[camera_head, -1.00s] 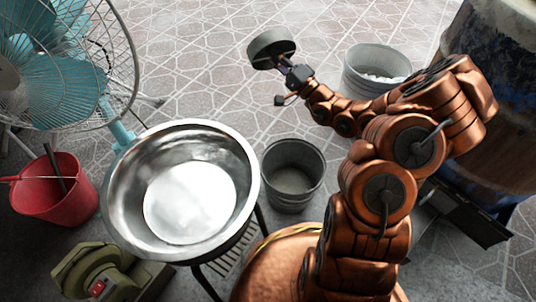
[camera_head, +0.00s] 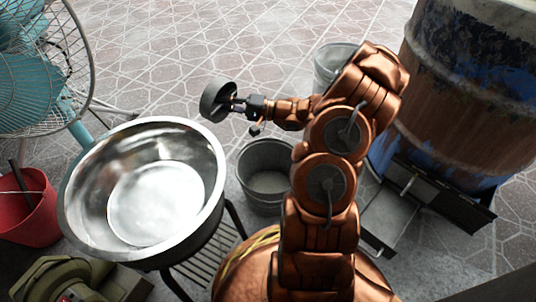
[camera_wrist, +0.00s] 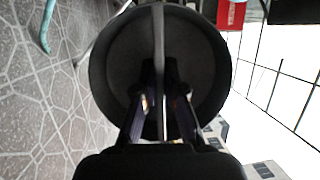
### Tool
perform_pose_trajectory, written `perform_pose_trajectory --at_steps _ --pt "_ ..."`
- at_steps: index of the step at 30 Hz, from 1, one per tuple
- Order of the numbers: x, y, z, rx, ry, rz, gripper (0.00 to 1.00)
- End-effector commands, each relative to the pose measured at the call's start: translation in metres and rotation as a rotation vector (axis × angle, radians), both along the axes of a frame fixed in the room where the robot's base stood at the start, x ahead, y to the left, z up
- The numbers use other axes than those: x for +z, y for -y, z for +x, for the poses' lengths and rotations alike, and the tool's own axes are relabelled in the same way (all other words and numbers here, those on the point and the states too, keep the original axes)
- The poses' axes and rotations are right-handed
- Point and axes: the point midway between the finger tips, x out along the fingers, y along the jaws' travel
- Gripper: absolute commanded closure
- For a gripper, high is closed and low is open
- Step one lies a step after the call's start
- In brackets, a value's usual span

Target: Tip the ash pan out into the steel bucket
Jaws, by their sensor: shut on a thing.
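My gripper (camera_head: 238,103) is shut on a dark round pan (camera_head: 214,98), which I take for the ash pan. The pan is held in the air, tipped steeply, out over the floor beyond the large basin. In the wrist view the pan (camera_wrist: 205,55) fills the middle, with a thin strip across it between the fingers (camera_wrist: 160,105). I cannot tell whether ash is in it. A grey steel bucket (camera_head: 265,158) stands upright on the floor, nearer me than the pan and to its right. A second, paler bucket (camera_head: 327,70) stands behind, partly hidden by my arm.
A large shiny basin (camera_head: 85,185) sits on a stand at left. A teal fan (camera_head: 30,90), a red bucket (camera_head: 30,220) and a green machine (camera_head: 60,280) are farther left. The barrel oven (camera_head: 460,100) is at right, with low metal panels (camera_head: 390,215). Tiled floor behind is clear.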

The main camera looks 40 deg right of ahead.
Motion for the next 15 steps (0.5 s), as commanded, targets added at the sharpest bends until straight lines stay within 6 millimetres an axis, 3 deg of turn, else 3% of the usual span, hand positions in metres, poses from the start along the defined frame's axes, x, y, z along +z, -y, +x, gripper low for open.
perform_pose_trajectory --at_steps 1,6,15 --pt "-0.023 0.010 -0.009 0.027 -0.025 -0.013 1.00" --pt "-0.077 0.034 -0.041 0.131 -0.112 -0.049 1.00" --pt "-0.148 0.070 -0.095 0.258 -0.220 -0.112 1.00"
